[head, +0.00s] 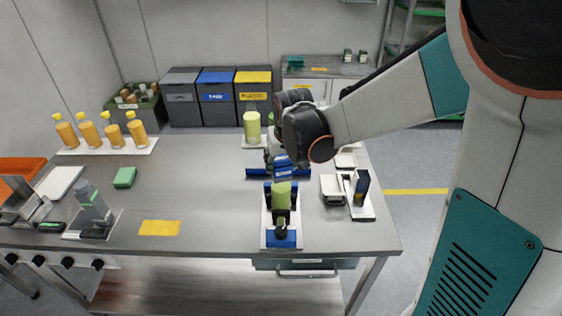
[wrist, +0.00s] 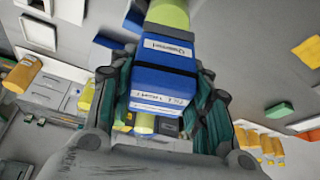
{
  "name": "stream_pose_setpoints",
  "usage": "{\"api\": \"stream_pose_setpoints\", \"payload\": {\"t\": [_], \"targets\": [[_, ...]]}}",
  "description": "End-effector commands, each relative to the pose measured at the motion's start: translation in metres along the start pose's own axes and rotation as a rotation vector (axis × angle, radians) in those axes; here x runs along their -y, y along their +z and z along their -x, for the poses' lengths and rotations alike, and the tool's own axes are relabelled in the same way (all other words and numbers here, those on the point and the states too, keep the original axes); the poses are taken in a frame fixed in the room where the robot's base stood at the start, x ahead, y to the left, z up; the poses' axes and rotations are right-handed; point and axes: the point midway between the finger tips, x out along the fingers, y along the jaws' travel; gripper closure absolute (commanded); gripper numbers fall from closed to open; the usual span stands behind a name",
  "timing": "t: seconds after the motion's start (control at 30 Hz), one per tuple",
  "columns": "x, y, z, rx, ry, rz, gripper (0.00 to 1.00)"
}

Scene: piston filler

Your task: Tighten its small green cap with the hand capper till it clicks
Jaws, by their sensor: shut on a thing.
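My gripper (head: 287,160) is over the middle of the table, just behind a yellow-green bottle (head: 281,197). In the wrist view its fingers (wrist: 160,95) are shut on the blue hand capper (wrist: 165,75), which carries white labels. The capper (head: 291,167) is partly hidden by my gripper in the head view. The bottle sits in a holder (head: 268,238) with blue end blocks and dark jaws. In the wrist view the bottle (wrist: 168,14) shows beyond the capper's far end. No small green cap can be made out, and I cannot tell whether the capper touches the bottle.
Another yellow-green bottle (head: 252,128) stands behind my gripper. A blue bar (head: 256,173) lies to its left. White-and-dark devices (head: 335,190) stand to the right. Orange bottles (head: 88,132) line the back left. A green block (head: 125,178) and yellow mat (head: 159,228) lie left, with bare table between.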

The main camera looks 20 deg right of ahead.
Motion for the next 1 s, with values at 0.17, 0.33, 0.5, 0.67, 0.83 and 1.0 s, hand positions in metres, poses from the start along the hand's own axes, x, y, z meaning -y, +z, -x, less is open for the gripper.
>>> {"api": "stream_pose_setpoints", "payload": {"t": [0.17,0.33,0.5,0.67,0.83,1.0], "targets": [[0.001,0.000,0.000,0.000,0.067,-0.159,0.89],[0.001,-0.001,-0.001,0.000,0.134,-0.319,0.89],[0.000,0.000,0.000,0.000,0.166,-0.400,0.89],[0.000,-0.002,0.004,0.000,0.165,-0.399,0.89],[0.000,-0.005,0.013,0.001,0.165,-0.398,0.89],[0.000,-0.009,0.022,0.001,0.165,-0.397,0.89]]}}
